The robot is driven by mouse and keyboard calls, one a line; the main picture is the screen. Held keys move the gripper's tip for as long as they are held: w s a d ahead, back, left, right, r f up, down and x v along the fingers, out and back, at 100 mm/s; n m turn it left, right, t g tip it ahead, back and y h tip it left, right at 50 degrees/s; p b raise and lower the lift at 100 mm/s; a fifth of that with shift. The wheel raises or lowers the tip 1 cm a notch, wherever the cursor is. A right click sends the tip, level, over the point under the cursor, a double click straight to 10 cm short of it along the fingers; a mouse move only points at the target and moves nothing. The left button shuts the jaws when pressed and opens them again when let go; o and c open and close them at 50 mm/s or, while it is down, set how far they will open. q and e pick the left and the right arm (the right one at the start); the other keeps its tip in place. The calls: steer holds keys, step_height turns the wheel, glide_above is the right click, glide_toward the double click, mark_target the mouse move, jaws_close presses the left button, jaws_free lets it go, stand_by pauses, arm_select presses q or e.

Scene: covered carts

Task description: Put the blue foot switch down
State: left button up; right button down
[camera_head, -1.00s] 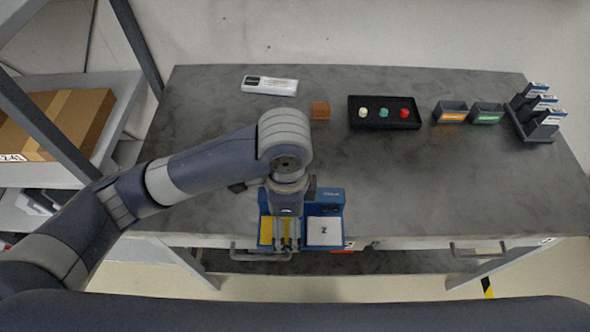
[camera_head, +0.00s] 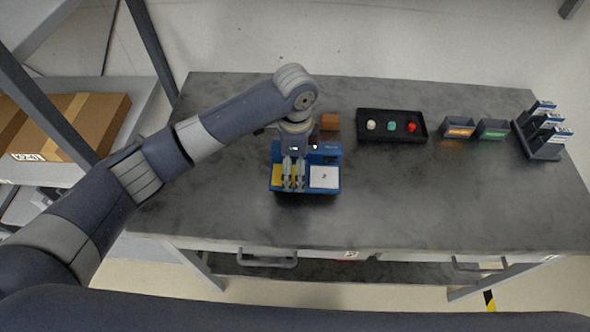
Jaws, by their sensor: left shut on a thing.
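The blue foot switch (camera_head: 333,158) has a yellow pad on its left and a white pad with a small dark mark on its right. My left gripper (camera_head: 293,184) points down at its left half and is shut on it, covering part of the yellow pad. The foot switch is over the left-middle part of the grey table (camera_head: 420,195). I cannot tell whether its underside touches the tabletop. My right gripper is out of view.
Behind the switch stand a brown block (camera_head: 329,122) and a black tray (camera_head: 365,134) with three coloured knobs. Two small bins (camera_head: 459,128) and a dark rack (camera_head: 541,146) are at the right.

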arm_select(q)
step_height(320, 180, down, 2)
steer(key=shift+s+f+p, duration=0.1)
steer(key=shift+p, duration=0.3)
steer(key=shift+f, duration=0.45)
steer(key=o, duration=1.4)
steer(key=shift+f, duration=0.15)
step_height(320, 180, up, 12)
steer(key=b, duration=0.2)
steer(key=shift+b, duration=0.3)
